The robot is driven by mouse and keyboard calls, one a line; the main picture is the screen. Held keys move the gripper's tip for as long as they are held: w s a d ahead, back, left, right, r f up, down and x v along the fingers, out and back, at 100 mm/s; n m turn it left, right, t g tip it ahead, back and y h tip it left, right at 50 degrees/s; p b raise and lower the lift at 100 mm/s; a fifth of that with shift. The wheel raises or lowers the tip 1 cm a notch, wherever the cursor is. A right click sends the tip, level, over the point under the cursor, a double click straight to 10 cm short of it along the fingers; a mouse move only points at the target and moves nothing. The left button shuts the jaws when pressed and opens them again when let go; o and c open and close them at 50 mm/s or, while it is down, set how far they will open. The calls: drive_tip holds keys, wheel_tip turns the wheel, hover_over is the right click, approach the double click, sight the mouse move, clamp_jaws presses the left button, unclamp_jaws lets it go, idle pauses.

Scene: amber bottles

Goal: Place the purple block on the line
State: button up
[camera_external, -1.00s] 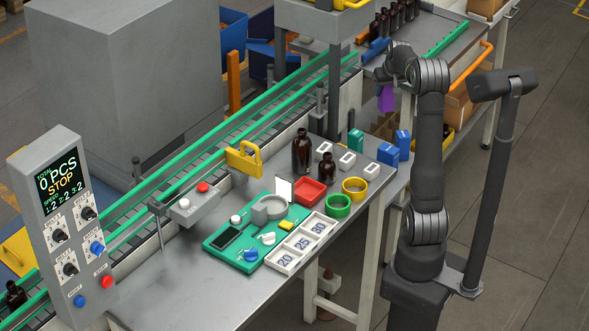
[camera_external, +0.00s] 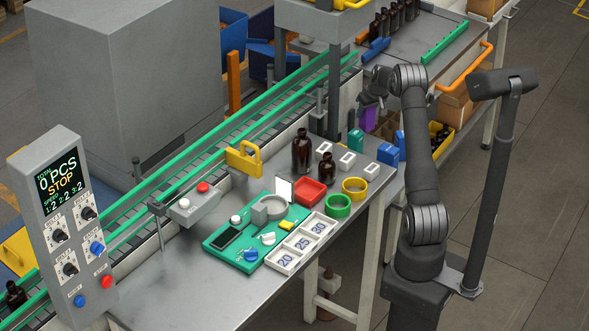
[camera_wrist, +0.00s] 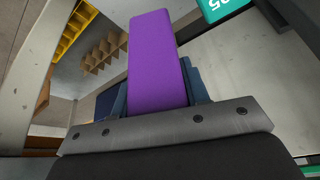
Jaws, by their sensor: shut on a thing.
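The purple block (camera_external: 368,118) is held in my gripper (camera_external: 371,101), above the far right end of the table near the conveyor. In the wrist view the purple block (camera_wrist: 157,62) is a long bar gripped between the jaws, and it fills the middle of the view. My gripper's fingertips are mostly hidden behind the block and the metal plate. The line, a conveyor (camera_external: 222,132) with green rails, runs diagonally behind the table. No purple block shows on its visible part.
Blue blocks (camera_external: 388,154) and a teal block (camera_external: 355,141) stand below the held block. The table's front left (camera_external: 190,290) is bare.

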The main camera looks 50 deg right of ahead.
sight(371, 119)
wheel_tip(371, 119, down, 9)
drive_tip(key=shift+r, duration=0.1)
idle(0.3)
drive_tip(key=o, duration=1.1)
drive_tip(key=shift+f, duration=0.2)
drive_tip(key=shift+c, duration=0.2)
drive_tip(key=shift+s+r, duration=0.15)
drive_tip(key=shift+r, duration=0.45)
drive_tip(key=v, duration=1.1)
drive_tip(key=shift+s, duration=0.1)
